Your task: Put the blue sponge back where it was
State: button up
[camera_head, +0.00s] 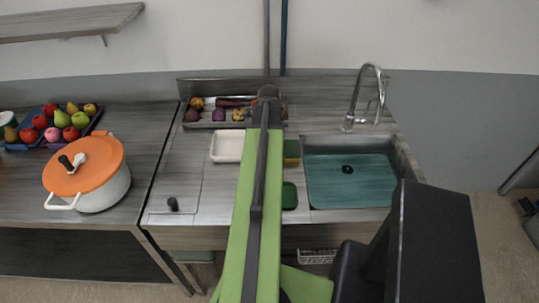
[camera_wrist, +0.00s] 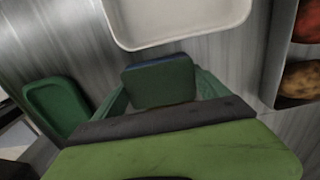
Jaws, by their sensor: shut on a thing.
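The sponge (camera_wrist: 158,84) shows in the wrist view as a dark green block with a blue strip along its far edge. My gripper (camera_wrist: 163,92) is shut on it, with a teal finger at each side. The white tray (camera_wrist: 178,44) lies just beyond the sponge, and a green tray (camera_wrist: 57,110) is to the left. I cannot tell whether the sponge touches the surface below. In the head view my arm hides the gripper and sponge; the white tray (camera_head: 227,147) shows left of the arm and the green tray (camera_head: 289,196) right of it.
A long produce bin (camera_head: 201,124) runs along the counter's back. A sink (camera_head: 348,180) with a faucet (camera_head: 361,105) is on the right. A small yellow and green item (camera_head: 291,151) sits beside my arm. An orange-lidded pot (camera_head: 100,190) stands left. The left-front metal counter is mostly clear.

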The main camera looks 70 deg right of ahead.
jog(key=shift+r, duration=0.1)
jog(key=o, duration=1)
jog(key=shift+o, duration=0.2)
notch_tip(320, 180, up, 12)
jog(key=p, duration=1.2)
jog(key=shift+s, duration=0.1)
